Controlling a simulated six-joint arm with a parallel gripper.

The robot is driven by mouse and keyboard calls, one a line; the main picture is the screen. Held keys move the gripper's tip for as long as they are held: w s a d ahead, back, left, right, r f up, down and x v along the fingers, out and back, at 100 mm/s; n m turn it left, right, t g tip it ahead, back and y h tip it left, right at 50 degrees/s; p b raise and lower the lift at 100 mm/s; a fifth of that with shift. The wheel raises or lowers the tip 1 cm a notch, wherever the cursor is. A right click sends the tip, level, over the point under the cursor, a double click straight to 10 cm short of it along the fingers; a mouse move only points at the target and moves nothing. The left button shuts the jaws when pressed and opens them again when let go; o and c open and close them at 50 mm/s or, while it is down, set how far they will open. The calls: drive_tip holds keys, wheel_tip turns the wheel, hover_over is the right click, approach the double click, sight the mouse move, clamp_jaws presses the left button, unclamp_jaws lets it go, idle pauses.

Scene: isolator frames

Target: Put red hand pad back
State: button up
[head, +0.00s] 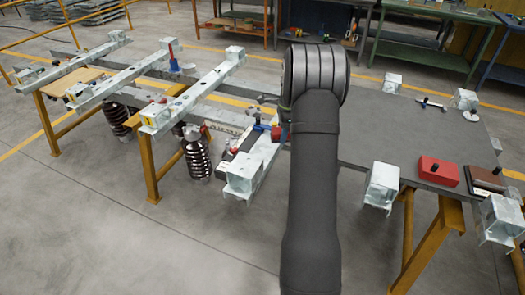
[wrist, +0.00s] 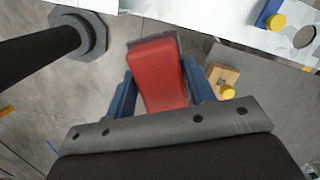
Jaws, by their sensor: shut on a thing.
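The red hand pad (wrist: 158,75) is between the two blue fingers of my gripper (wrist: 157,82) in the wrist view. My gripper is shut on it. Its far end has a dark grey edge. In the head view my arm hides most of the gripper; a small red patch (head: 277,133) shows at the left of the arm, by a galvanized beam, and may be the pad. The pad appears held above the floor, near the beam; I cannot tell whether it touches anything.
A galvanized beam (wrist: 235,18) with a blue and yellow fitting (wrist: 273,17) crosses the wrist view's top. On the right table (head: 375,133) are a red block (head: 438,171) with a black knob and a dark brown block (head: 487,181).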

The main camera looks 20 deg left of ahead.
drive_tip(key=w+d, duration=0.1)
drive_tip(key=w+d+f+m, duration=0.1)
drive_tip(key=w, duration=0.1)
drive_tip(key=shift+w+f, duration=0.25)
drive_tip(key=shift+w, duration=0.05)
hover_over(263, 150)
drive_tip(key=f, duration=0.6)
drive_tip(key=shift+w+d+f, duration=0.1)
drive_tip(key=shift+w+f, duration=0.1)
drive_tip(key=shift+f, duration=2.1)
drive_tip(key=shift+f, duration=0.1)
drive_tip(key=o, duration=1)
drive_tip(key=shift+f, duration=0.1)
drive_tip(key=shift+o, duration=0.2)
wheel_tip(263, 150, up, 12)
drive_tip(key=d, duration=0.1)
drive_tip(key=shift+w+d, duration=0.15)
drive_tip(key=shift+w, duration=0.1)
